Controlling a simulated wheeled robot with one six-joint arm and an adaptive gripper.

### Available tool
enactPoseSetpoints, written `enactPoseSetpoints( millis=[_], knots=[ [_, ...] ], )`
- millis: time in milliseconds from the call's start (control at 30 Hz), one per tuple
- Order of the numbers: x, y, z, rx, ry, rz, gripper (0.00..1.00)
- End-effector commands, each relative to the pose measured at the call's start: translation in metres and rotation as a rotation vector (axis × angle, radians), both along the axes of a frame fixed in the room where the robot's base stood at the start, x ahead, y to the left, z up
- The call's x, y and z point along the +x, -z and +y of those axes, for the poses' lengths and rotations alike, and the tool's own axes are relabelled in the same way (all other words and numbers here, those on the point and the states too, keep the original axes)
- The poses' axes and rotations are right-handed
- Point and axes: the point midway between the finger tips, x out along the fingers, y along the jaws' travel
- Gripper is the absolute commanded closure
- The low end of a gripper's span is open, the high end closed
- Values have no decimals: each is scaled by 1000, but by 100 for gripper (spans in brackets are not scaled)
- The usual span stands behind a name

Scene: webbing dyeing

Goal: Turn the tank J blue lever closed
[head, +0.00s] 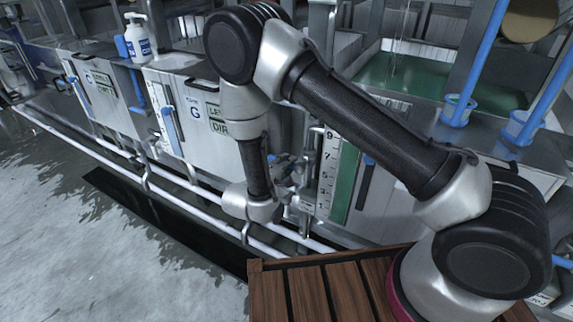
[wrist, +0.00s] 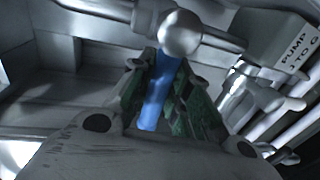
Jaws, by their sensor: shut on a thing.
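The blue lever (wrist: 158,95) shows in the middle of the wrist view, running down from a round silver valve body (wrist: 181,33) on a metal pipe. My gripper (wrist: 163,68) is shut on the blue lever, with its green-dark finger pads on both sides of it. In the head view my gripper (head: 286,170) is low beside the tank fronts, near the pipework, and is partly hidden by my arm. The lever cannot be told apart clearly there.
A sign reading "PUMP J TO G" (wrist: 296,45) is at the right of the wrist view, near more pipes and valves. In the head view, a tank marked G (head: 205,115) stands left of my arm. White pipes (head: 190,205) run low along the tanks. A dark floor channel (head: 165,220) lies in front.

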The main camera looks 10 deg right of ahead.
Motion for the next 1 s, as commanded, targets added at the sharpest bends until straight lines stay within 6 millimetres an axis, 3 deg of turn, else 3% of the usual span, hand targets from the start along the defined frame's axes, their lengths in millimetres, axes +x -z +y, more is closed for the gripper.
enactPoseSetpoints(
  millis=[200, 233, 333, 733, 1000],
  knots=[
    [0, 0, 0, 2, 1, 0, 100],
    [0, 0, 0, 2, 1, 0, 78],
    [0, 0, 0, 2, 1, 0, 60],
    [-4, -1, 4, 1, -1, -1, 59],
    [-46, -12, 36, 2, -6, -1, 59]
  ],
)
